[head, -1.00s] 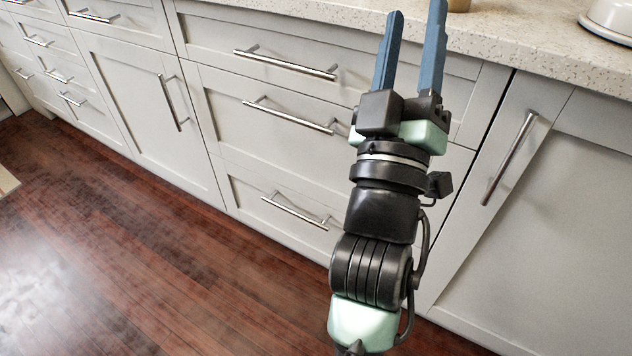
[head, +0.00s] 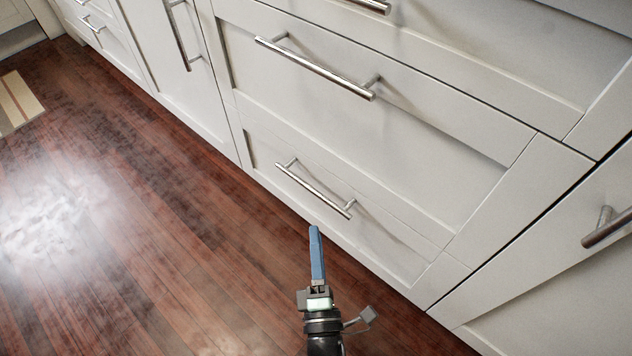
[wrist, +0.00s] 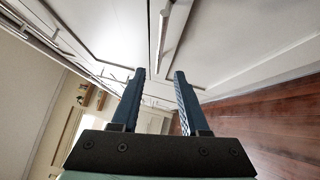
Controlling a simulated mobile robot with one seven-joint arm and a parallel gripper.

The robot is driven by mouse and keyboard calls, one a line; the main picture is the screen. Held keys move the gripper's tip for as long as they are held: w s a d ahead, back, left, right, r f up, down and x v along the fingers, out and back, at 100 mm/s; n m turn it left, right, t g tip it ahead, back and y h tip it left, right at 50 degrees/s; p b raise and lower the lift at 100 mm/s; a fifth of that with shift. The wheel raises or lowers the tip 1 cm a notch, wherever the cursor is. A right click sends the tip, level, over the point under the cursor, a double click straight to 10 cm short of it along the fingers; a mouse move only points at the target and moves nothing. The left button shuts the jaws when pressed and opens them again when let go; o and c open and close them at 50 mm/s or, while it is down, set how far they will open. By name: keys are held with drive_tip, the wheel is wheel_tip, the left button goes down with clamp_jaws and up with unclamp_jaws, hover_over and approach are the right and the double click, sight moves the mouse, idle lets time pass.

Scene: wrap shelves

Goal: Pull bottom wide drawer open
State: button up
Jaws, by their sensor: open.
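The bottom wide drawer (head: 370,217) is a white panel just above the floor, flush with the cabinet front. Its silver bar handle (head: 315,188) runs along the upper part of its front. My gripper (head: 315,230) is in front of and below this handle in the head view, apart from it, with its blue fingers seen edge-on. In the wrist view my gripper (wrist: 158,72) has its two fingers spread with nothing between them. A silver bar handle (wrist: 164,25) shows beyond the fingertips there; I cannot tell which drawer it belongs to.
The middle wide drawer (head: 430,130) with its own bar handle (head: 315,68) is shut above. A cabinet door with a handle (head: 605,230) stands at right. Another door handle (head: 182,38) is at upper left. The wooden floor (head: 150,230) is clear, with a striped mat (head: 18,102) far left.

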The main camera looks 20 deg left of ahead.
sight(312, 189)
drive_tip(key=shift+b+x, duration=2.35)
drive_tip(key=shift+x, duration=3.3)
drive_tip(key=shift+c, duration=0.2)
clamp_jaws()
